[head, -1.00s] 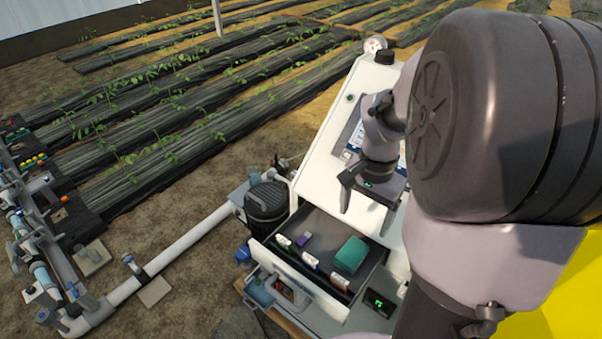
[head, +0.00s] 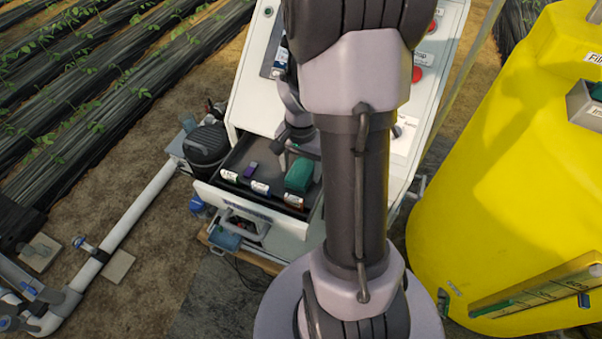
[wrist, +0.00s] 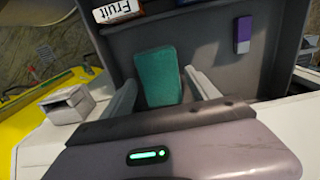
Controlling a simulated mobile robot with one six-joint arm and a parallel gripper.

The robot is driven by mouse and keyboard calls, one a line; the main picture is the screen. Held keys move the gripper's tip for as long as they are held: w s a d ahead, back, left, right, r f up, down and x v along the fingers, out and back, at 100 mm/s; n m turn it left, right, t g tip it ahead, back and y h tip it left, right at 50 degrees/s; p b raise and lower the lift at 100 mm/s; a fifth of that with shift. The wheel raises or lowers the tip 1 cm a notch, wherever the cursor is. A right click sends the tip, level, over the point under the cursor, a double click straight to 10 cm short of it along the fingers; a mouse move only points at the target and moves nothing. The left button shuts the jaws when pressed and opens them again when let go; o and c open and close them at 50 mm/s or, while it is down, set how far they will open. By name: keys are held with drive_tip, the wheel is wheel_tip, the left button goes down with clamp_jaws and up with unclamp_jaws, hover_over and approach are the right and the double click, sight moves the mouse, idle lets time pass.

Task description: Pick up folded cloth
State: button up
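The folded cloth is a green block-like bundle (head: 299,174) lying in the open grey drawer of the white cabinet. In the wrist view the cloth (wrist: 158,77) lies between and beyond my two pale fingertips. My gripper (wrist: 160,76) is open and points down toward it, with a gap visible between cloth and right finger. In the head view my gripper (head: 298,151) is just behind the cloth, over the drawer, partly hidden by my own arm. I cannot tell the exact height between fingers and cloth.
The drawer (head: 222,192) also holds several white-labelled items along its front and a small purple item (head: 249,171), also in the wrist view (wrist: 243,34). The drawer walls stand close around. A large yellow tank (head: 490,150) is at the right, a black canister (head: 207,146) at the left.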

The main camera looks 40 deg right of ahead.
drive_tip(key=c, duration=1.1)
drive_tip(key=shift+o, duration=0.2)
drive_tip(key=shift+r, duration=0.1)
drive_tip(key=shift+r, duration=0.75)
drive_tip(key=h+b, duration=0.1)
drive_tip(key=b, duration=0.1)
drive_tip(key=a+f+t+h+b, duration=0.1)
drive_tip(key=h, duration=0.1)
drive_tip(key=shift+s+a+b, duration=0.15)
drive_tip(key=shift+s+b, duration=0.05)
drive_tip(key=shift+b, duration=0.2)
drive_tip(key=a+p+v, duration=0.1)
drive_tip(key=p+v, duration=0.3)
drive_tip(key=v, duration=0.8)
drive_tip(key=s+a+y, duration=0.1)
drive_tip(key=s+a, duration=0.1)
drive_tip(key=a, duration=0.4)
drive_tip(key=s+a+r+y, duration=0.1)
drive_tip(key=s+a, duration=0.2)
drive_tip(key=a, duration=0.3)
drive_tip(key=s+a+g+y, duration=0.1)
drive_tip(key=s+a, duration=0.2)
drive_tip(key=a, duration=0.3)
drive_tip(key=shift+s+r, duration=0.2)
drive_tip(key=shift+r, duration=0.15)
